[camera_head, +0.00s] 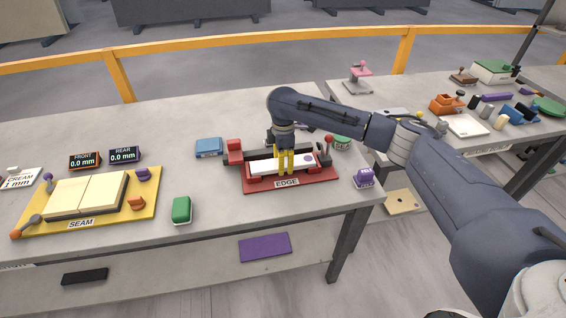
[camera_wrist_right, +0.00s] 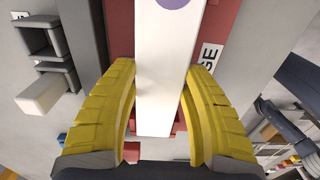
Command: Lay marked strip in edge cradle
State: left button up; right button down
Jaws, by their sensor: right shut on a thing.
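The marked strip (camera_head: 265,166) is a long white bar with a purple dot near its right end. It lies lengthwise over the red edge cradle (camera_head: 318,178), which is labelled EDGE. My right gripper (camera_head: 286,172) points down with its yellow fingers on the strip. In the right wrist view the strip (camera_wrist_right: 165,75) runs between the two fingers (camera_wrist_right: 160,115), its purple dot at the top, with the red cradle (camera_wrist_right: 218,22) beneath. I cannot tell whether the strip rests fully on the cradle. My left gripper is not in view.
A red-knobbed lever (camera_head: 328,140) stands at the cradle's right rear. The yellow SEAM fixture (camera_head: 145,205) is farther left.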

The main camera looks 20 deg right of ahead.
jog(key=shift+f, duration=0.1)
jog(key=c, duration=0.7)
grip_release()
notch_tip(320, 180, up, 12)
dwell(0.4)
